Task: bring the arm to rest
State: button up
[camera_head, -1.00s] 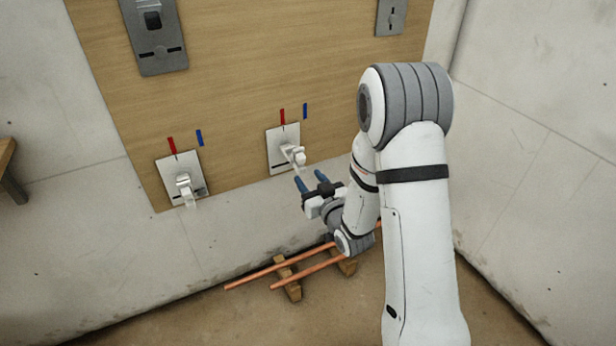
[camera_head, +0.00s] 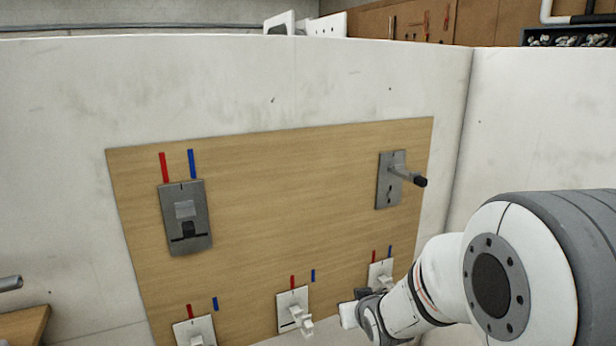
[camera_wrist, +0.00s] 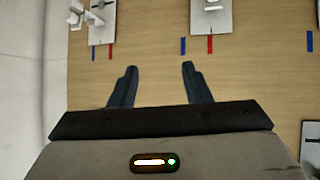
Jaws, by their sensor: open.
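My arm reaches in from the right of the head view, bent at its large grey and white joint. My gripper (camera_wrist: 158,76) is open, its two dark blue fingers apart with nothing between them in the wrist view. In the head view the gripper end is low, near the board's bottom right, and its fingertips are hard to make out there. In the wrist view the fingers point toward the wooden board (camera_wrist: 150,60), with bare wood between them.
The board (camera_head: 280,220) carries a grey switch plate (camera_head: 198,235), a grey plate with a protruding lever (camera_head: 384,190), and white switch plates (camera_head: 287,298) along the bottom, one close to my gripper (camera_head: 381,270). White walls (camera_head: 60,130) surround the bay.

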jog(key=s+d+r+m+g+h+p, duration=0.1)
jog(key=s+d+r+g+p, duration=0.3)
jog(key=s+r+p, duration=1.2)
jog(key=s+r+m+g, duration=0.1)
jog(key=s+r+g, duration=0.3)
jog(key=s+r, duration=0.4)
jog(key=shift+m+h, duration=0.3)
jog(key=shift+m, duration=0.1)
jog(key=shift+s, duration=0.1)
jog(key=shift+c, duration=0.7)
